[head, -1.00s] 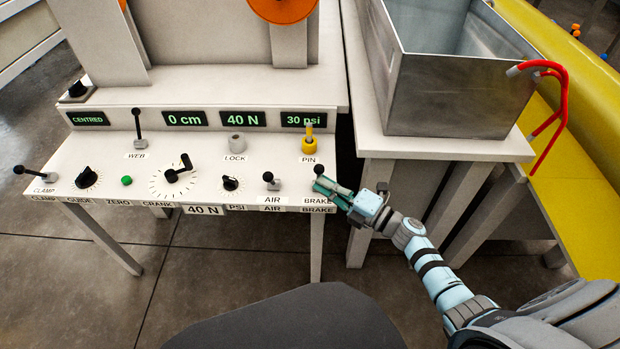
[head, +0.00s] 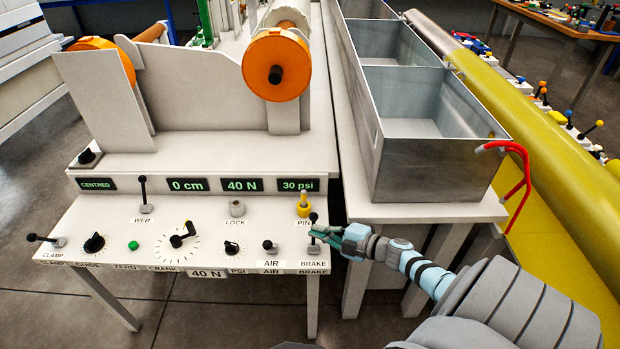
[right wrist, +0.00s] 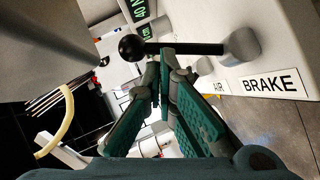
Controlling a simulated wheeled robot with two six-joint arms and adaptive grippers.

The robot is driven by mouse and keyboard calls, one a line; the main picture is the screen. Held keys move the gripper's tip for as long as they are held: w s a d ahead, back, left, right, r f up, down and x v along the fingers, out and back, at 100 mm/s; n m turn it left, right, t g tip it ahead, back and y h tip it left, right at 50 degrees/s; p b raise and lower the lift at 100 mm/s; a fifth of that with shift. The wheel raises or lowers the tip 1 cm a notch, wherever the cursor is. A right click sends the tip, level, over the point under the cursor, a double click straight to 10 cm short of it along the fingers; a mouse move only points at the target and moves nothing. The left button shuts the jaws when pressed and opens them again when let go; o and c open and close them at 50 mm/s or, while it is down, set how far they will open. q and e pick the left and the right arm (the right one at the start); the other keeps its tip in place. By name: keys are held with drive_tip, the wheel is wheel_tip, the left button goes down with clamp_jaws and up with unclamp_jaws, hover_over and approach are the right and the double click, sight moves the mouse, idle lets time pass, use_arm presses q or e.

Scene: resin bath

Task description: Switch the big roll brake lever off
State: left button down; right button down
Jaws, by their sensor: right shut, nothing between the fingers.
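The brake lever (head: 313,218) is a thin black stem with a black ball, above the BRAKE label at the right end of the white control panel (head: 80,222). It stands roughly upright in the head view. The right wrist view shows its ball (right wrist: 131,48), stem and grey base (right wrist: 242,45) beside the BRAKE label (right wrist: 272,83). My right gripper (head: 318,233) is shut and empty, with its teal fingertips close against the stem; I cannot tell whether they touch. The fingers hide the lever's lower part in the head view. My left gripper is out of view.
The yellow pin (head: 304,205) stands just behind the lever, and the small AIR lever (head: 270,246) is to its left. A metal tank (head: 430,165) with a red hose (head: 524,175) stands on the right. Orange roll ends (head: 276,65) are behind the panel.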

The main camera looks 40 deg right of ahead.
drive_tip(key=shift+w+d, duration=0.1)
drive_tip(key=shift+w, duration=0.05)
idle(0.5)
drive_tip(key=a+r+p+v, duration=0.1)
drive_tip(key=p+v, duration=0.4)
drive_tip(key=v, duration=0.8)
drive_tip(key=shift+a+r, duration=0.35)
drive_tip(key=shift+a, duration=0.3)
